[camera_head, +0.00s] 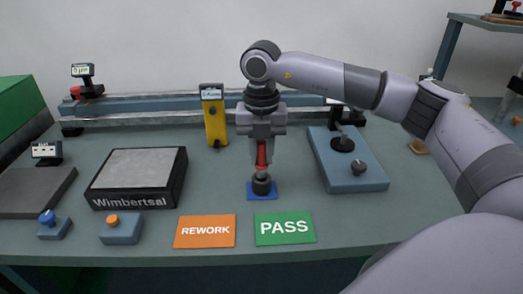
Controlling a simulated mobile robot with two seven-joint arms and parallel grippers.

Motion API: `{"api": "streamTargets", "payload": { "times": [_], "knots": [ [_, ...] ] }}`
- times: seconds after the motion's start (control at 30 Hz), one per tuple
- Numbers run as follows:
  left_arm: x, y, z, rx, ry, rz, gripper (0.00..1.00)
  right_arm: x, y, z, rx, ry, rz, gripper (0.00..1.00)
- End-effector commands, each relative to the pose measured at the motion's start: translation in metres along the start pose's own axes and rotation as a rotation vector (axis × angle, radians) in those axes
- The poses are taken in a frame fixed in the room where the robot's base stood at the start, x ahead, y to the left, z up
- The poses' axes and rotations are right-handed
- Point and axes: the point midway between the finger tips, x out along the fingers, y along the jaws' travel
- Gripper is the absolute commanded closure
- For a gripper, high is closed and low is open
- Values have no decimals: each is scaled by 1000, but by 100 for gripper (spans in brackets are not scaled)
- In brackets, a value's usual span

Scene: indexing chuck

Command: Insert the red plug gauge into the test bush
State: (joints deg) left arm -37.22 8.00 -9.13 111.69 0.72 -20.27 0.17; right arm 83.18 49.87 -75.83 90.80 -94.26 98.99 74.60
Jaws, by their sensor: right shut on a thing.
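My right gripper (262,150) points straight down near the middle of the bench, shut on the red plug gauge (261,156). The gauge is upright, directly above the dark round test bush (261,184), with its lower end at or just over the bush's top. Whether it is inside the bore is too small to tell. The bush stands on a blue plate (262,196). My left gripper is not in view.
An orange REWORK card (205,231) and a green PASS card (285,228) lie in front. A black-framed Wimbertsal plate (135,199) is left. A yellow gauge (215,127) stands behind. A blue block with black knobs (346,176) is right.

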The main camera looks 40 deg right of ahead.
Motion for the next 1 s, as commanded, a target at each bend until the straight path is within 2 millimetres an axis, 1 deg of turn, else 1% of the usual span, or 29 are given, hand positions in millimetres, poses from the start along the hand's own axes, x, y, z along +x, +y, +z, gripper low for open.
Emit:
{"api": "streamTargets", "payload": {
  "times": [1.0],
  "knots": [
    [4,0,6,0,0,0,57,10,0,0,0,0,1,100]
  ]
}}
